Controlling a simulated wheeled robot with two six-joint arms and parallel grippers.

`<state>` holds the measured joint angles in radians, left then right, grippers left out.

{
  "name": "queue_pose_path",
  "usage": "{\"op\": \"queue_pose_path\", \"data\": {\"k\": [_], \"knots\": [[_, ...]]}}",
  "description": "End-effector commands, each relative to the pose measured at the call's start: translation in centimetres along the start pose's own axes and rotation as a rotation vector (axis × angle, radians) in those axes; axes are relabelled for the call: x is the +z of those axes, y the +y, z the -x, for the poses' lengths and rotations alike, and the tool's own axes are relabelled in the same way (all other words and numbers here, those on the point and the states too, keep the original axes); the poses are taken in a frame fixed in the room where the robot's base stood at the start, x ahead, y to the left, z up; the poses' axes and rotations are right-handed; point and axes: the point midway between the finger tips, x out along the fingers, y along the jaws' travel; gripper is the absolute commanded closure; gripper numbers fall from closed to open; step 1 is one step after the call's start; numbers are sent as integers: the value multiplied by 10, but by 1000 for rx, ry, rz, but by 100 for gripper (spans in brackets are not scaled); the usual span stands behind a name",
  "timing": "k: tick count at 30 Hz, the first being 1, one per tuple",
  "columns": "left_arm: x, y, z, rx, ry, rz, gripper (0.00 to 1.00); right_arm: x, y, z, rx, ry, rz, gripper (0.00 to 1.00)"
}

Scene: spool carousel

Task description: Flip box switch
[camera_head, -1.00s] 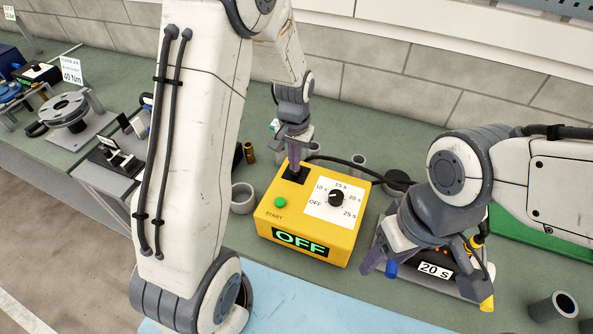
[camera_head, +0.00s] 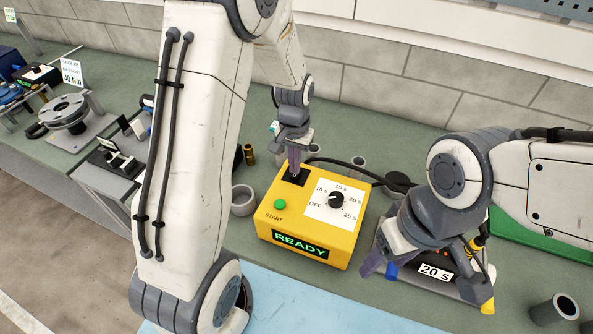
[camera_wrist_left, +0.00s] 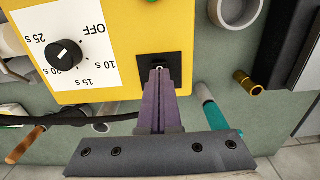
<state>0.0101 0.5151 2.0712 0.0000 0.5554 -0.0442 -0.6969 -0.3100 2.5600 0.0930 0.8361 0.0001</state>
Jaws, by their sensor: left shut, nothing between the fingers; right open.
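The yellow box (camera_head: 330,243) stands on the green bench with a green START button (camera_head: 280,204), a black dial (camera_head: 336,198) and a display (camera_head: 301,245) reading READY. Its black switch plate (camera_head: 292,176) is at the back left corner of the top. My left gripper (camera_head: 295,165) is shut and empty, its fingertips at the switch. In the left wrist view the purple fingers (camera_wrist_left: 159,80) reach onto the black switch plate (camera_wrist_left: 177,64) and partly hide the lever. My right gripper (camera_head: 383,267) is open, right of the box, above a device with a "20 s" label (camera_head: 436,272).
A grey ring (camera_head: 243,200) stands left of the box. A black cable (camera_head: 345,163) runs behind it. A brass cylinder (camera_head: 249,153) and several grey cylinders are nearby. A light blue mat (camera_head: 290,312) lies in front, clear. A wall closes off the back.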

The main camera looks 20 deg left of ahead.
Motion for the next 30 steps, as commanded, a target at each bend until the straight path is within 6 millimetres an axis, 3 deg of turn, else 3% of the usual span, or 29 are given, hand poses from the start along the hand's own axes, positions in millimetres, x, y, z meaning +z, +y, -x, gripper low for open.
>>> {"op": "queue_pose_path", "data": {"k": [21,30], "knots": [[0,0,62,0,0,0,100,-3,-4,53,0,0,8,39],[0,0,63,0,0,0,100,-3,-4,54,0,0,9,39]]}}
